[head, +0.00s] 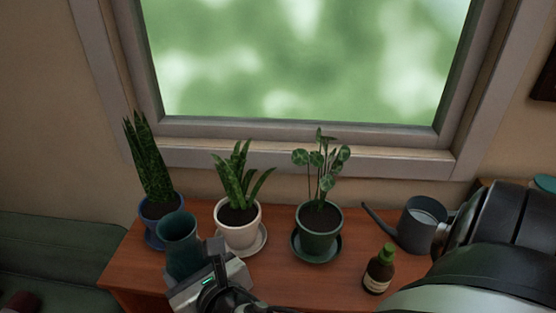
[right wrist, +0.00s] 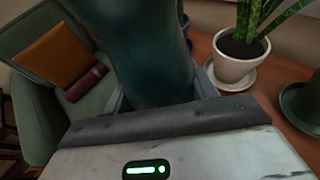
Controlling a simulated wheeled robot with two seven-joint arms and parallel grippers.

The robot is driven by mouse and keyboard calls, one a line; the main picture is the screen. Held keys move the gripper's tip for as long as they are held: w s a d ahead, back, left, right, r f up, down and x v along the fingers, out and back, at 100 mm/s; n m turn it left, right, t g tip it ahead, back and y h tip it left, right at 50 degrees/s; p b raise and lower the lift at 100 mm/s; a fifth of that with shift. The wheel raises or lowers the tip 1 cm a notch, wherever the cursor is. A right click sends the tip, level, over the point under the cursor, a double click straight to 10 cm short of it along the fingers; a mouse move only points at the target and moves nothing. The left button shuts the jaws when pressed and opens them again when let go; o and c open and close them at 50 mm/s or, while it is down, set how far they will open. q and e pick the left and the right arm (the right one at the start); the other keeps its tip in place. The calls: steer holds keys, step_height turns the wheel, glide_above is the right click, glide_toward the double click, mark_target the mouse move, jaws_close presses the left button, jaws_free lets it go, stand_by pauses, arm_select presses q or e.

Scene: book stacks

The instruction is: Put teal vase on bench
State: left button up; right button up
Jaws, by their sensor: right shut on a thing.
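The teal vase (head: 178,240) is upright at the left part of the wooden table, in front of the blue pot. My right gripper (head: 198,264) is shut on it. In the right wrist view the vase (right wrist: 150,50) stands between the two fingers (right wrist: 160,95), its top cut off by the frame. I cannot tell whether its base touches the wood. A green padded seat, which looks like the bench (head: 55,255), is left of the table; its seat and back also show in the right wrist view (right wrist: 35,110). My left gripper is not in view.
The wooden table (head: 345,255) holds a blue pot (head: 160,208), a white pot (head: 238,228), a green pot (head: 318,235), a brown bottle (head: 379,272) and a watering can (head: 420,228). An orange cushion (right wrist: 58,55) and a dark red object (right wrist: 85,83) lie on the bench.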

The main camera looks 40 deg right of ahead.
steer(key=shift+a+f, duration=0.1)
steer(key=shift+f, duration=0.05)
steer(key=w+d+f+b, duration=0.1)
steer(key=w+f, duration=0.3)
steer(key=w+d+f+b, duration=0.2)
steer(key=w+f, duration=0.2)
steer(key=w+d+f+b, duration=0.1)
steer(key=w+f, duration=0.3)
steer(key=w, duration=0.1)
steer(key=shift+w+d+f+b, duration=0.1)
steer(key=shift+d+f+b, duration=0.05)
steer(key=shift+d+b, duration=0.15)
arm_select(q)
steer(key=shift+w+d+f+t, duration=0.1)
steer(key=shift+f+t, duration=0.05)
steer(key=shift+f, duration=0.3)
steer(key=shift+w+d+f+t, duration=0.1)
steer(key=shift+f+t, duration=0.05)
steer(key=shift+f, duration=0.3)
arm_select(e)
steer(key=shift+f, duration=0.3)
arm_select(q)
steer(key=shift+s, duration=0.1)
arm_select(e)
steer(key=shift+f, duration=0.1)
steer(key=o, duration=1.3)
steer(key=shift+f, duration=0.1)
steer(key=shift+o, duration=0.2)
